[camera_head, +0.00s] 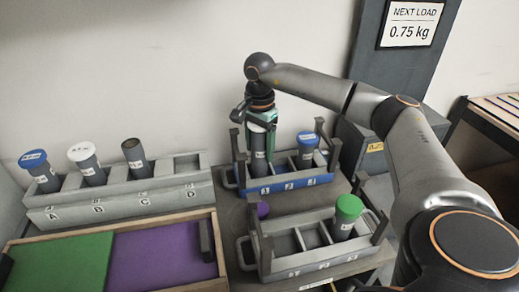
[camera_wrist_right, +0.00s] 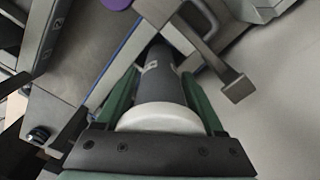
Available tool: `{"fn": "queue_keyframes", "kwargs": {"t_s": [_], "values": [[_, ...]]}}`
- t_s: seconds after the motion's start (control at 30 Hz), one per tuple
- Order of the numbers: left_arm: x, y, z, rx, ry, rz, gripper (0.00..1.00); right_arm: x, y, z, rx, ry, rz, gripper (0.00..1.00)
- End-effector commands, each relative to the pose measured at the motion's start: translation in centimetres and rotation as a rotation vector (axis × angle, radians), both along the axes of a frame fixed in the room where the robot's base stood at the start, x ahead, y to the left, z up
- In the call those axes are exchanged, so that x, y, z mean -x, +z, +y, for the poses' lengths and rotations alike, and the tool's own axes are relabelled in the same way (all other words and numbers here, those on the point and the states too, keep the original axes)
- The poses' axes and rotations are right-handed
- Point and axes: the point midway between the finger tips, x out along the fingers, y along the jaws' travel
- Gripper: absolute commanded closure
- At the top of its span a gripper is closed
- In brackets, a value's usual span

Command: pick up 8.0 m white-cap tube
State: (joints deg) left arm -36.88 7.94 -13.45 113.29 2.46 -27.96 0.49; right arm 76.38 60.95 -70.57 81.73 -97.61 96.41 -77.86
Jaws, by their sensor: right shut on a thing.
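My right gripper (camera_head: 262,124) points down over the left slot of the blue rack (camera_head: 290,182). It is shut on a dark grey tube (camera_head: 258,158) with a white cap. In the right wrist view the white cap (camera_wrist_right: 160,119) sits between the green fingers, and the tube body runs away toward the rack. The tube is upright at the left slot; I cannot tell whether its bottom still rests inside. Another white-cap tube (camera_head: 82,153) leans in slot B of the grey rack (camera_head: 120,205). Their length markings are too small to read. My left gripper is not in view.
A blue-cap tube (camera_head: 306,144) stands in the blue rack's right slot. Blue-cap and open tubes flank slot B. A green and purple tray (camera_head: 165,252) lies front left.

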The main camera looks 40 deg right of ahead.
Motion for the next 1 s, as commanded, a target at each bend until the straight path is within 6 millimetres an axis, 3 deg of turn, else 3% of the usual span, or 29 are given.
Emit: {"fn": "queue_keyframes", "kwargs": {"t_s": [0.03,0.47,0.83,1.0], "values": [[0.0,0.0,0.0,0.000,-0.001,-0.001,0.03,0.0,0.0,0.0,0.000,0.000,0.000,0.53],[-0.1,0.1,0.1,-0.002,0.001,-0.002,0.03,0.0,0.0,0.0,0.000,0.000,-0.001,1.00],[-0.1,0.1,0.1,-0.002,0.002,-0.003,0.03,-0.1,0.3,0.0,0.000,0.000,-0.003,1.00],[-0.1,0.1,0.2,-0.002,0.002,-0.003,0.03,-0.1,1.3,0.0,0.000,0.001,-0.004,1.00]]}}
